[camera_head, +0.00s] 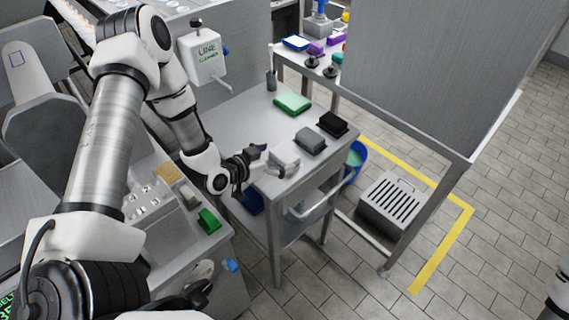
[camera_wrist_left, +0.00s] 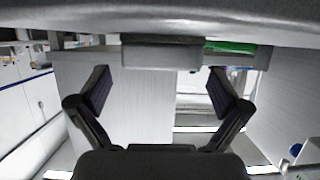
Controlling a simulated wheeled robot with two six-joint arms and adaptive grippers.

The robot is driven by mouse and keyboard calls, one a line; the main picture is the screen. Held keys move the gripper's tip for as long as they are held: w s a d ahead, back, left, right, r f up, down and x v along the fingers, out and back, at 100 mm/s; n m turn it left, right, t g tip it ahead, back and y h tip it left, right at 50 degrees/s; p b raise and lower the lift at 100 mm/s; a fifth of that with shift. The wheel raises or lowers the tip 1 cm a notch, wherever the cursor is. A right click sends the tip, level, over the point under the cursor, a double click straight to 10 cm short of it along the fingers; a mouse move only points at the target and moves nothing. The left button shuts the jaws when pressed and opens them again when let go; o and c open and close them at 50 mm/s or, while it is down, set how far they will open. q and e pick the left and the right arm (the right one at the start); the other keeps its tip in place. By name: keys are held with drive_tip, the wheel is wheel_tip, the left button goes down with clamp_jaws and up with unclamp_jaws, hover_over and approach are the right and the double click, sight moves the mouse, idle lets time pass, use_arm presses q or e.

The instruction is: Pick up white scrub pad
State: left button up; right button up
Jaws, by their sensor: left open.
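The white scrub pad (camera_head: 285,159) lies near the front edge of the grey steel table (camera_head: 235,112) in the head view. My left gripper (camera_head: 269,162) is open at the pad's left side, with its fingertips close to the pad. I cannot tell whether they touch it. In the left wrist view my left gripper (camera_wrist_left: 163,95) shows its two dark fingers spread apart with nothing held between them. A grey block (camera_wrist_left: 160,53) shows beyond them; I cannot tell which pad it is. My right gripper is not in view.
A grey pad (camera_head: 310,140), a black pad (camera_head: 333,124) and a green pad (camera_head: 293,102) lie farther back on the table. A blue bucket (camera_head: 355,160) and a slotted grey box (camera_head: 394,203) are on the floor to the right.

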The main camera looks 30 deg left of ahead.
sight(279, 157)
use_arm(q)
drive_tip(key=w+f+b, duration=0.2)
drive_tip(key=shift+w+d+f, duration=0.1)
drive_tip(key=shift+w+d, duration=0.2)
drive_tip(key=shift+w, duration=0.1)
drive_tip(key=shift+w+d, duration=0.1)
drive_tip(key=shift+w, duration=0.2)
drive_tip(key=shift+r, duration=0.25)
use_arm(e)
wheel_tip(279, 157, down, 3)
use_arm(q)
drive_tip(key=shift+s, duration=0.15)
drive_tip(key=c, duration=0.7)
